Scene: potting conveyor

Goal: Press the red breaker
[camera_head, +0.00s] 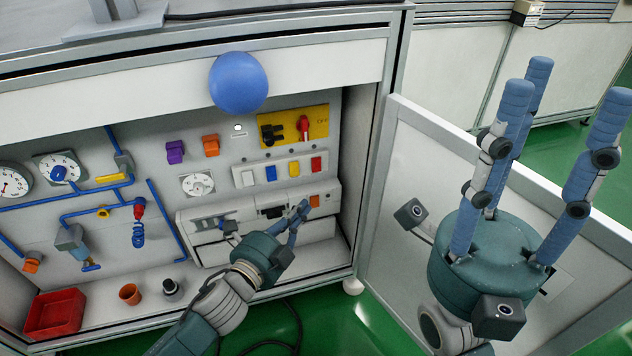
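A red breaker (316,164) sits at the right end of a row of coloured switches on the panel inside the open cabinet. Beside it are a yellow (294,168), a blue (271,173) and a white switch (248,178). My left gripper (268,216) is in front of the lower breaker box, below the row and apart from the red breaker. Its fingers are spread and it holds nothing visible. My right gripper (563,95) is raised at the right, in front of the open door, with its fingers apart and empty.
A yellow plate (280,127) with a red rotary switch is above the row. A blue ball-like object (238,82) is at the cabinet's top edge. The open door (400,180) stands at the right. A red bin (55,314) is on the cabinet floor at lower left.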

